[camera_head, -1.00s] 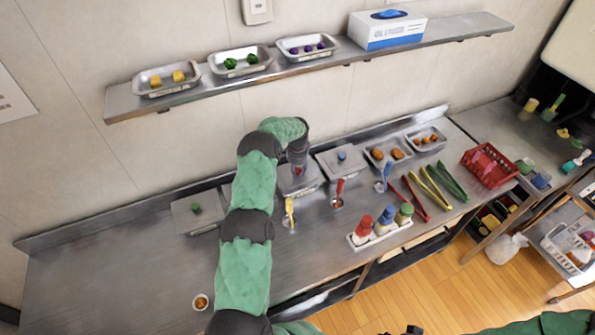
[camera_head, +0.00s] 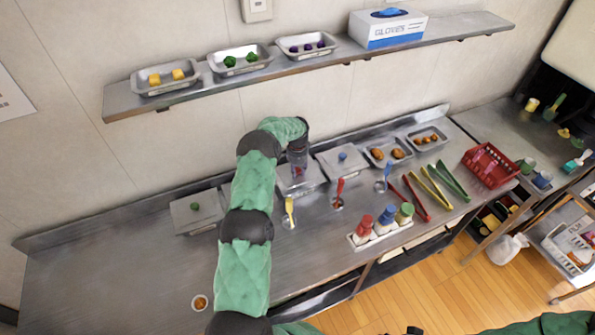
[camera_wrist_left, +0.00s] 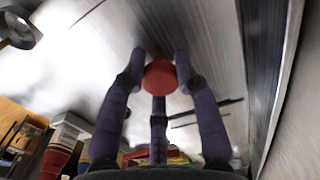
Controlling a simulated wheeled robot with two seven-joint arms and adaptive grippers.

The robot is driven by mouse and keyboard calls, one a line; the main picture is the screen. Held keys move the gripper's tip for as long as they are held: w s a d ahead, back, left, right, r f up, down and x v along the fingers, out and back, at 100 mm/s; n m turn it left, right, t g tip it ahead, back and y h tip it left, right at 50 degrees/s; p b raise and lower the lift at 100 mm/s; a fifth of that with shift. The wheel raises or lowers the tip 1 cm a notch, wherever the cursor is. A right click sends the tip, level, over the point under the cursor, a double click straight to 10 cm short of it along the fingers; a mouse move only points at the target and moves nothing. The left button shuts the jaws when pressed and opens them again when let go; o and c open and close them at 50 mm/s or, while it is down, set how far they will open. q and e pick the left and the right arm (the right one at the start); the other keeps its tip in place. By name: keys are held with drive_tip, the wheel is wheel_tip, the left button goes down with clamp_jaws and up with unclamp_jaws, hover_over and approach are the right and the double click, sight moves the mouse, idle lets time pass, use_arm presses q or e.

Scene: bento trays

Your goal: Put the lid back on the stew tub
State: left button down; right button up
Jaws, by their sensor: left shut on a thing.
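My left gripper (camera_head: 298,170) reaches down over a steel tub (camera_head: 303,188) in the back row of the counter. It is shut on the red knob (camera_wrist_left: 160,77) of a grey lid (camera_wrist_left: 150,112). In the left wrist view the knob sits between the dark fingers, with the lid's pale surface around it. The head view shows the lid at the tub's mouth, but the gripper partly covers it. I cannot tell whether it rests fully on the rim. My right gripper is not in view.
Ladles with yellow (camera_head: 289,207), red (camera_head: 339,190) and blue (camera_head: 386,175) handles stand in front.

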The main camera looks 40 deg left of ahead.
use_arm(q)
drive_tip(key=shift+b, duration=0.45)
idle(0.5)
drive_tip(key=c, duration=0.8)
unclamp_jaws()
drive_tip(key=shift+c, duration=0.2)
drive_tip(key=shift+o, duration=0.2)
drive_tip(key=shift+f, duration=0.1)
drive_tip(key=o, duration=0.4)
drive_tip(key=shift+o, duration=0.2)
drive_tip(key=shift+r+p, duration=1.1)
drive_tip(key=shift+r, duration=2.45)
